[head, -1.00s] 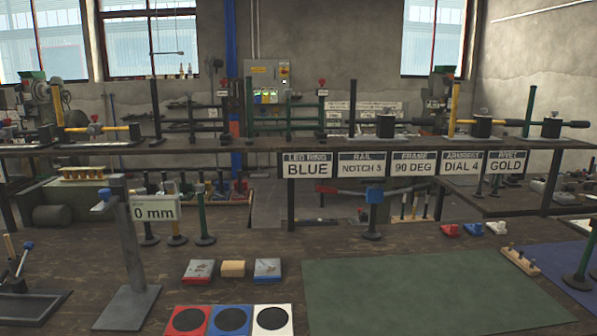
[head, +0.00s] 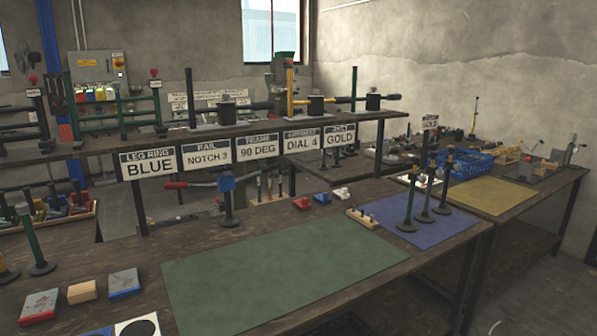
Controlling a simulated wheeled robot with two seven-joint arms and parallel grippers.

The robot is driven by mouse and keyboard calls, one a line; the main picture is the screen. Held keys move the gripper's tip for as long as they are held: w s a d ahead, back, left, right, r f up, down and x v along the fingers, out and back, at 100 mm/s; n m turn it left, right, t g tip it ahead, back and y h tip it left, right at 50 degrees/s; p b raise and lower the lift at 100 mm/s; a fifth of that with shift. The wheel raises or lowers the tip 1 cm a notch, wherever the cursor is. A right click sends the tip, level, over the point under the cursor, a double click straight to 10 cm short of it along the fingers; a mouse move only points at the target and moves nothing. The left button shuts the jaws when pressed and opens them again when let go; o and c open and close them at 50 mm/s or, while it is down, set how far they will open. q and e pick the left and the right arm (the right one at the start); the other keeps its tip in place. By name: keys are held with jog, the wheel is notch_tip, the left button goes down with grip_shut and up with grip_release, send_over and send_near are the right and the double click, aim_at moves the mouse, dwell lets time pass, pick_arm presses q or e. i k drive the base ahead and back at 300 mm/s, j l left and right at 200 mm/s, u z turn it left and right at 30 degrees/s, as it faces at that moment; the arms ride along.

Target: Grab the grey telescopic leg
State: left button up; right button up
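Several telescopic legs on round bases stand upright on the blue mat (head: 450,228) at the right. The left one is a green leg (head: 409,198). Beside it is a dark grey-looking leg (head: 426,192), and to its right another dark leg (head: 445,188). The two dark legs are close in shade, so I cannot tell for certain which is the grey one. Neither of my grippers is in view.
A large green mat (head: 285,262) lies clear in the middle of the bench. A wooden peg block (head: 364,218) sits just left of the blue mat. A blue crate (head: 466,163) and a yellow mat (head: 492,196) are on the side table behind.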

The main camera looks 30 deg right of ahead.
aim_at(424, 218)
jog(key=z, duration=1.6)
jog(key=i+l+u, duration=0.1)
jog(key=u, duration=0.55)
jog(key=i+l+u, duration=0.25)
jog(key=l+u, duration=0.25)
jog(key=i+l+u, duration=0.25)
jog(key=l, duration=0.25)
jog(key=i+l+u, duration=0.2)
jog(key=l, duration=0.8)
jog(key=l+u, duration=0.15)
jog(key=l, duration=1.5)
jog(key=i+l, duration=0.15)
jog(key=l, duration=1.2)
jog(key=i+u, duration=0.05)
